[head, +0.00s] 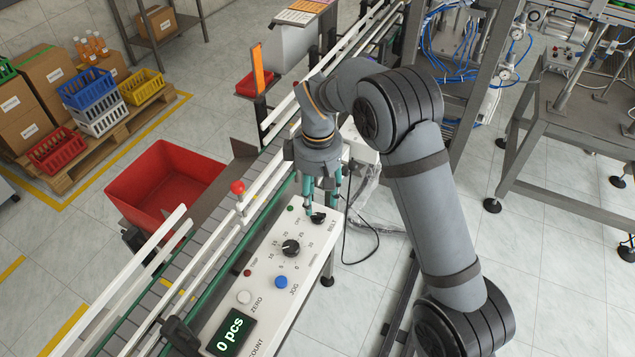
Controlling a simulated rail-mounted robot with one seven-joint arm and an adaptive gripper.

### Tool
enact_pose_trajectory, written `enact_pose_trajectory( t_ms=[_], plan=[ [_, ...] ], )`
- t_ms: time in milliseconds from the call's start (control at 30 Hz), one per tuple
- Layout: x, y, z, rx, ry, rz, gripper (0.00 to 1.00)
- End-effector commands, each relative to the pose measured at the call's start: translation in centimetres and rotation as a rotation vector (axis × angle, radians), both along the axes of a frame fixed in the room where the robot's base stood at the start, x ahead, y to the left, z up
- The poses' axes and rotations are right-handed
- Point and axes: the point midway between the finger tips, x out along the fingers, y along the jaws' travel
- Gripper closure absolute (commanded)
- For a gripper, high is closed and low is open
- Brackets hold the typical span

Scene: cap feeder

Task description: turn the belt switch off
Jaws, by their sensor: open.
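The belt switch (318,218) is a small black knob at the far end of the white control panel (262,268), beside the printed word BELT. A small green lamp sits to its left. My gripper (320,203) points down over the switch, with its teal-coloured fingers apart, one on each side of it as seen here. I cannot tell whether the fingers touch the switch. Its handle direction is partly hidden and too small to read.
On the same panel are a black speed dial (291,248), a blue JOG button (281,282), a white ZERO button (244,297) and a counter display (231,332) reading 0 pcs. The railed conveyor (170,285) runs along the left. A red bin (165,185) stands beyond it.

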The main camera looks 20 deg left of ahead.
Motion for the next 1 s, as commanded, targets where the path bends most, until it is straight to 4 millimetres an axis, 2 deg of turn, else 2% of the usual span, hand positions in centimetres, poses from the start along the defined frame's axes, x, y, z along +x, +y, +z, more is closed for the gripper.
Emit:
enact_pose_trajectory(
  t_ms=[100,200,367,867,1000],
  plan=[
    [0.1,0.1,2.5,0.004,-0.004,0.000,0.54],
    [0.0,0.1,4.1,0.003,-0.003,0.000,0.54],
    [0.0,0.1,5.5,0.002,-0.002,0.002,0.54],
    [0.0,0.0,5.7,0.001,0.000,0.001,0.54],
    [-0.1,0.0,5.1,-0.002,0.002,0.002,0.54]
  ],
)
